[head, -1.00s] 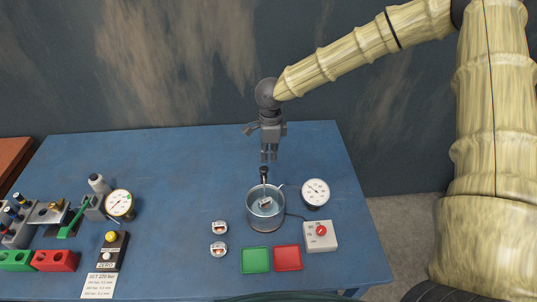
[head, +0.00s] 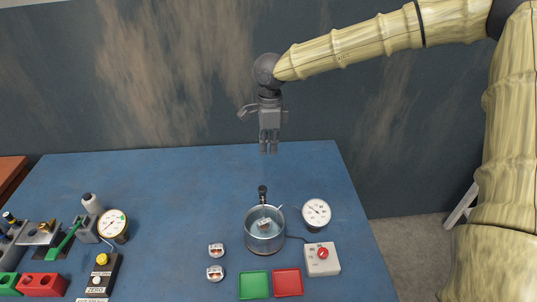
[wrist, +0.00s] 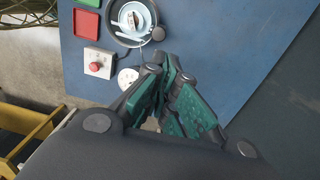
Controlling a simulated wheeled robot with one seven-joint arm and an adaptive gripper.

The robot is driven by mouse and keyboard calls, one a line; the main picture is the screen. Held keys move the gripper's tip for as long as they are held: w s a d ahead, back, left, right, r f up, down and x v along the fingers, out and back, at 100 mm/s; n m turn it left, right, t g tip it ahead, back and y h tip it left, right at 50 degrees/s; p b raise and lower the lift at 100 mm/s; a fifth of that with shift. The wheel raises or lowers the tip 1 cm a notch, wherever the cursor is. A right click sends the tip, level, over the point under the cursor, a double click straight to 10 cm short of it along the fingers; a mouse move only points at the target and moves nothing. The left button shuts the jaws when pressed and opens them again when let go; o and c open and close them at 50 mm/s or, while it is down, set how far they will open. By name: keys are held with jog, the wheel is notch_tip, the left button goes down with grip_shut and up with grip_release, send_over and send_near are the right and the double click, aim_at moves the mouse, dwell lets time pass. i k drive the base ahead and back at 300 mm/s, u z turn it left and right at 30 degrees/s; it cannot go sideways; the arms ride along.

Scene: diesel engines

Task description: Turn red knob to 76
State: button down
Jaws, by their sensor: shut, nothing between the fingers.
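The red knob (head: 323,254) sits on top of a white control box (head: 318,267) at the right front of the blue table. Small markings surround the knob, too small to read. The knob also shows in the wrist view (wrist: 96,67), on its white box (wrist: 100,62) at upper left. My gripper (head: 268,150) points down, shut and empty, above the back part of the table, well behind and left of the knob. In the wrist view my gripper's green-padded fingers (wrist: 174,68) come together near the middle, away from the box.
A metal pot (head: 264,239) with a part inside stands left of the box. A round dial gauge (head: 316,212) stands behind it. Green (head: 254,285) and red trays (head: 287,282) lie in front. Two small white items are left. The table's back middle is clear.

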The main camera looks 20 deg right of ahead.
aim_at(323, 253)
jog(key=k, duration=1)
